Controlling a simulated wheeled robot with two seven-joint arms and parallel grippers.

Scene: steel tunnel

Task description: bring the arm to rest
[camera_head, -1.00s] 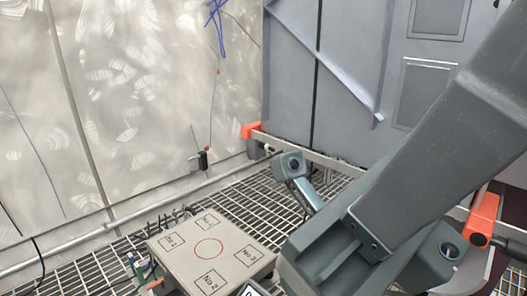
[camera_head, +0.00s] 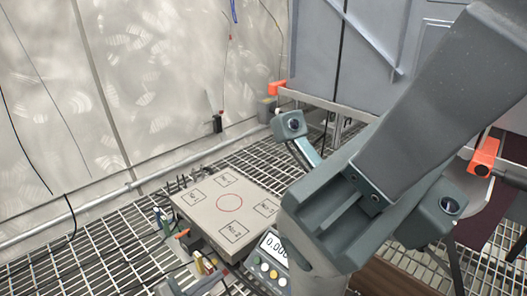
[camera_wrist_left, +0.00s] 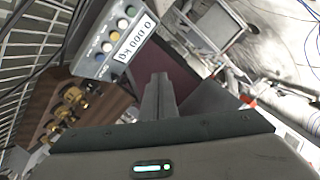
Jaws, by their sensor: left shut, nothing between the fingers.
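My left gripper (camera_wrist_left: 158,92) shows in the left wrist view with its fingers together and nothing between them. In that view it points past the weighing scale's display unit (camera_wrist_left: 118,38), with open space around the fingertips. In the head view my large grey arm links fill the right side and hide much of what is behind them, so the fingers are hard to make out there. My right gripper is not in view.
The scale's square plate (camera_head: 229,203), with a red circle and numbered boxes, is empty on the grating floor. Its display (camera_head: 275,247) reads zero. Brass weights (camera_wrist_left: 72,98) stand on a wooden block (camera_wrist_left: 42,100). Steel wall panels (camera_head: 150,80) rise behind; a grey cabinet (camera_head: 360,50) stands at the back.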

